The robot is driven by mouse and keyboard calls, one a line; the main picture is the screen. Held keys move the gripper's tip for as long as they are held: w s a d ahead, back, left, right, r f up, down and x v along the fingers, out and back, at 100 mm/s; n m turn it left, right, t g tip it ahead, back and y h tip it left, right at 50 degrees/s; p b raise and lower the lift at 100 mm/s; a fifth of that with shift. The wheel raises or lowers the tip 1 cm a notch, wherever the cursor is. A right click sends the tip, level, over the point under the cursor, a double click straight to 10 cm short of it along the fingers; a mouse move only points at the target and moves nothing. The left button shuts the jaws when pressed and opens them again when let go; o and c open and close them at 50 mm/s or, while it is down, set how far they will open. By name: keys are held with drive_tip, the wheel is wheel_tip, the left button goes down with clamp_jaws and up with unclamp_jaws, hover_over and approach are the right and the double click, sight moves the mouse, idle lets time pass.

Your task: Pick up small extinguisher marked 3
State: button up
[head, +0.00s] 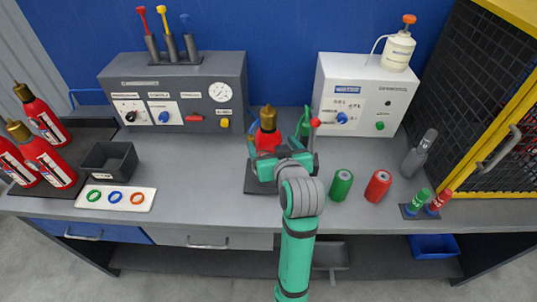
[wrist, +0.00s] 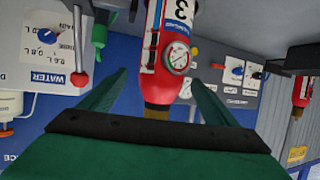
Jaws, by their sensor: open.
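The small extinguisher marked 3 (wrist: 172,30) is red with a white label, a gauge and a brass top. In the wrist view it appears upside down, between the two finger lines. In the head view a red extinguisher with a brass top (head: 267,138) stands upright on a dark pad (head: 254,184), its lower part hidden by my gripper. My gripper (head: 283,156) is open in front of it. Its spread green fingers (wrist: 160,76) point toward the extinguisher's two sides. I cannot tell whether either finger touches it.
Several red extinguishers (head: 45,155) stand at the left by a black bin (head: 109,159) and a ring card (head: 115,198). A green nozzle piece (head: 306,122) is close to my gripper's right. Green (head: 341,184) and red (head: 378,186) cans stand right. Control boxes (head: 180,92) line the back.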

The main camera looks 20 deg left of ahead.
drive_tip(key=shift+x, duration=2.4)
drive_tip(key=shift+s+f, duration=0.15)
drive_tip(key=c, duration=1.7)
clamp_jaws()
drive_tip(key=shift+r, duration=0.2)
